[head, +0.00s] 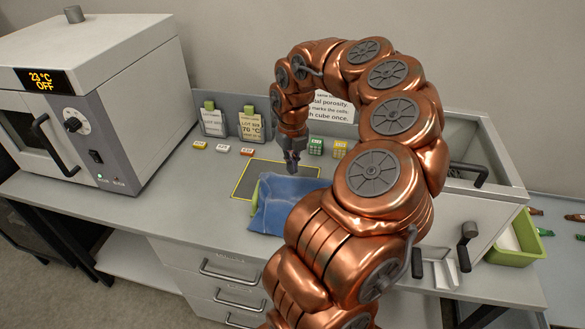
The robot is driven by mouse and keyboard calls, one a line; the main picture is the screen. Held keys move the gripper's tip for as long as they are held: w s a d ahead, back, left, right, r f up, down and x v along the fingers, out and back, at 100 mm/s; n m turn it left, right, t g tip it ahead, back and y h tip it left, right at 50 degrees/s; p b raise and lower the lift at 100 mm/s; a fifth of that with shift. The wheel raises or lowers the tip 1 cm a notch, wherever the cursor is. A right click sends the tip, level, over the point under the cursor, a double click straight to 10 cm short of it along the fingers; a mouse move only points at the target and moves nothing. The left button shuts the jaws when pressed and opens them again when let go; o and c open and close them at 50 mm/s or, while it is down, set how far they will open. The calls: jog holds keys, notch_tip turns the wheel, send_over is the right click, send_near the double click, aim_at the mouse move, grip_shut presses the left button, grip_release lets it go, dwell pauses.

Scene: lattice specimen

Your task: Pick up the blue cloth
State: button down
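The blue cloth (277,209) lies crumpled near the front edge of the grey counter. It partly covers a dark mat with a yellow outline (262,174), and a green edge shows beside it at its left. My copper arm hides the cloth's right side. My gripper (291,168) points down at the cloth's far edge, over the mat. I cannot tell whether its fingertips touch the cloth or hover above it. The fingers are small and dark, and their opening is unclear.
An oven (105,95) reading 23 °C OFF stands at the left. Card holders (228,122) and small labelled blocks (223,149) are behind the mat. A metal basin or box (470,155) and a green bin (515,245) are at the right. The counter left of the cloth is clear.

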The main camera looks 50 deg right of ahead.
jog(key=shift+r, duration=0.5)
jog(key=shift+c, duration=1.6)
grip_release()
